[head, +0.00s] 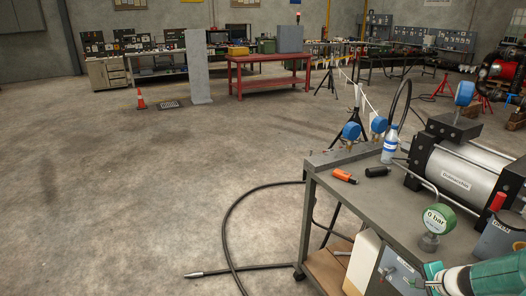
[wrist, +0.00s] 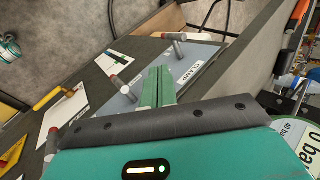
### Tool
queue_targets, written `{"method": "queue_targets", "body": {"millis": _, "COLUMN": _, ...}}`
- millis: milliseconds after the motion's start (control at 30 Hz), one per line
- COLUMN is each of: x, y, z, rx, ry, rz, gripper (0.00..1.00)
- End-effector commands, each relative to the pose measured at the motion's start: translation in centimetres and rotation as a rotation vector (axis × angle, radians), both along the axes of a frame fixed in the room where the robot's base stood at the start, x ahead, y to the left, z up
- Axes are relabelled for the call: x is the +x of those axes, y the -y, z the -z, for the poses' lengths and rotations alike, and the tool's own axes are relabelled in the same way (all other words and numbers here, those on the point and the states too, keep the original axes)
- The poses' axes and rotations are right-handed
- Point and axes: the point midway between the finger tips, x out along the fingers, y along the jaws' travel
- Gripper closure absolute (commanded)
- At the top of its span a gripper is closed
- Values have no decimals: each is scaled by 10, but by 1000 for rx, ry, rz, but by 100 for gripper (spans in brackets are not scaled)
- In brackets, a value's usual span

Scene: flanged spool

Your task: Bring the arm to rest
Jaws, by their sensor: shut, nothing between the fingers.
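My gripper (wrist: 157,86) shows in the wrist view with its two green fingers together and nothing between them. It is over a grey panel (wrist: 125,92) that carries a white CLAMP label and metal levers with red ends. I cannot tell how far the fingertips are from the panel. In the head view, the teal end of my arm is at the lower right corner, beside the front of the grey workbench (head: 335,170); most of the arm is out of frame.
The bench holds a large metal cylinder (head: 457,172), a green-rimmed gauge (head: 438,220) reading 0 bar, a bottle (head: 390,146) and an orange-red cylinder (head: 344,176). A black hose (head: 228,225) lies on the floor. Open floor extends left, towards a red table (head: 268,60) and a cone (head: 141,100).

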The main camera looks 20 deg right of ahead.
Motion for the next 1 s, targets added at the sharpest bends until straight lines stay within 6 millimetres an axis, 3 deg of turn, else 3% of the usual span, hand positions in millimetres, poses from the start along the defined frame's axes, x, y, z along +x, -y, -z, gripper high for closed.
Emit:
{"method": "queue_targets", "body": {"millis": 133, "x": 13, "y": -13, "z": -9, "rx": -18, "ry": -18, "rz": -54, "gripper": 100}}
{"method": "queue_targets", "body": {"millis": 233, "x": 35, "y": -37, "z": -26, "rx": -57, "ry": -52, "rz": -154, "gripper": 100}}
{"method": "queue_targets", "body": {"millis": 400, "x": 75, "y": -101, "z": -64, "rx": -147, "ry": -125, "rz": -379, "gripper": 100}}
{"method": "queue_targets", "body": {"millis": 600, "x": 103, "y": -180, "z": -108, "rx": -264, "ry": -196, "rz": -623, "gripper": 100}}
{"method": "queue_targets", "body": {"millis": 800, "x": 110, "y": -259, "z": -150, "rx": -392, "ry": -243, "rz": -842, "gripper": 100}}
{"method": "queue_targets", "body": {"millis": 1000, "x": 99, "y": -332, "z": -188, "rx": -526, "ry": -264, "rz": -1036, "gripper": 100}}
